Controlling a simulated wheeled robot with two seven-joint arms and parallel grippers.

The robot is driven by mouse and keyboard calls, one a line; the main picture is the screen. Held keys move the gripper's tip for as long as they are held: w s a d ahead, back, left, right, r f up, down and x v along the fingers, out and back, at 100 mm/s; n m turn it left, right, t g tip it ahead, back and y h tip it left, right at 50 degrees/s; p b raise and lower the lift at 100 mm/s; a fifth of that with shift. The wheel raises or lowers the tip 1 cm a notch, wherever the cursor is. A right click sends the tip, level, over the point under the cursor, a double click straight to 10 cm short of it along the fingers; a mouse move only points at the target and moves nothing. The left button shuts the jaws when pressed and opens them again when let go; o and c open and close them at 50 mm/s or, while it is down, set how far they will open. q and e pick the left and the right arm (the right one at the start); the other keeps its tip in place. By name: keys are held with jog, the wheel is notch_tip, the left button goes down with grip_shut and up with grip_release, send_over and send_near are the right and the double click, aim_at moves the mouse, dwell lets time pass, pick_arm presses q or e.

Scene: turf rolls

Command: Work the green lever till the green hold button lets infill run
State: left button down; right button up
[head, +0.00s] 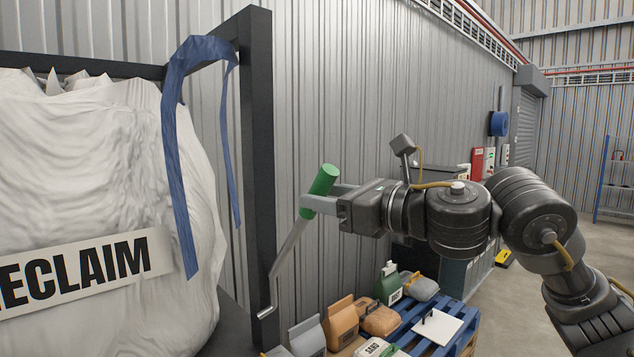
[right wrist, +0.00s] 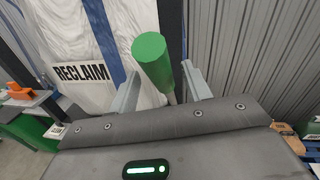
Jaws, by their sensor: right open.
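The lever's green grip (head: 325,179) sits on a grey metal arm (head: 288,252) that slants down left to a pivot by the dark post. My right gripper (head: 318,200) is at the grip, with its fingers open around the grip's lower part. In the right wrist view the green grip (right wrist: 152,58) stands between the two spread fingers of the gripper (right wrist: 161,70). Whether either finger touches it I cannot tell. I do not see a green hold button that I can make out. My left gripper is not in view.
A white bulk bag (head: 85,190) marked RECLAIM, with a blue strap (head: 178,170), hangs at left in a dark frame (head: 257,130). Below my right arm, a blue pallet (head: 455,318) holds several small bags. A corrugated wall (head: 330,80) stands behind.

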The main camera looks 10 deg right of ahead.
jog(key=shift+x, duration=1.05)
grip_shut()
jog(key=shift+r+p, duration=0.1)
jog(key=shift+p, duration=0.25)
